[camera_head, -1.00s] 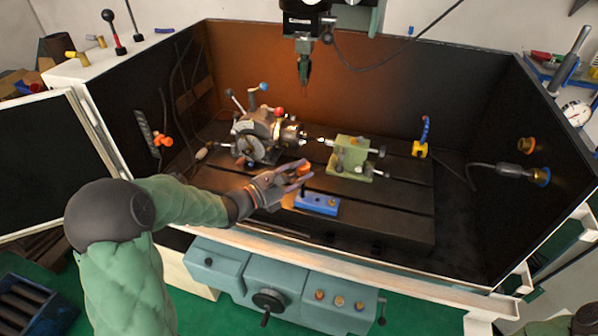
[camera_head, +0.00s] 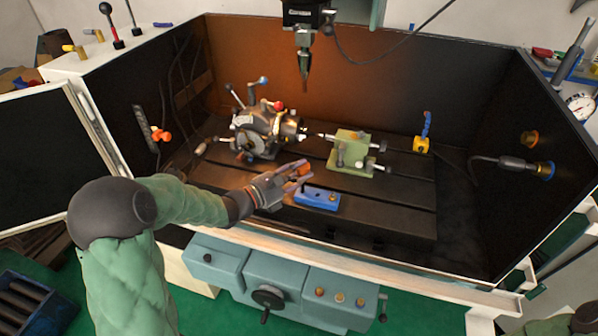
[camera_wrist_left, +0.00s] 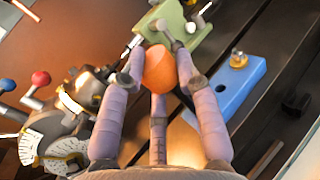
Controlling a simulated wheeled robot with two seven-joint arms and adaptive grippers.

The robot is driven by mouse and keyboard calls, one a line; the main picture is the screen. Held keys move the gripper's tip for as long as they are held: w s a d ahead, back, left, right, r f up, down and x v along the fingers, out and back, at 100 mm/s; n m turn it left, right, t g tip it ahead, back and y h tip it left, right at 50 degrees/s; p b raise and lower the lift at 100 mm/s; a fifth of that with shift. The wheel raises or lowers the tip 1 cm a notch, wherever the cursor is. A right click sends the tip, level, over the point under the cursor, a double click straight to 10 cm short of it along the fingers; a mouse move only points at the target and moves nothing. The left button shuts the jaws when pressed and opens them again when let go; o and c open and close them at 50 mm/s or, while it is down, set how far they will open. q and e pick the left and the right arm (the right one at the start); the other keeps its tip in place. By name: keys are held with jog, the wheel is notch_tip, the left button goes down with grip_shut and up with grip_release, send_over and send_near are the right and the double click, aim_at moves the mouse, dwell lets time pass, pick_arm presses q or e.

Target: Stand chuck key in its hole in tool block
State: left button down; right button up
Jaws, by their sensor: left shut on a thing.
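My left gripper (camera_head: 300,174) is shut on the orange-handled chuck key (camera_head: 304,169), just behind and left of the blue tool block (camera_head: 318,199). I cannot see the key in the block. My right gripper is not in view.
The indexing chuck (camera_head: 262,132) stands behind and left of my gripper. A green tailstock (camera_head: 350,150) stands behind the tool block. The slotted dark table (camera_head: 400,205) is clear to the right. A machine spindle (camera_head: 304,60) hangs above.

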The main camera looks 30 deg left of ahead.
pick_arm(q)
jog(key=shift+f, duration=0.3)
jog(key=c, duration=0.8)
grip_release()
jog(key=v, duration=1.2)
jog(key=shift+a, duration=0.1)
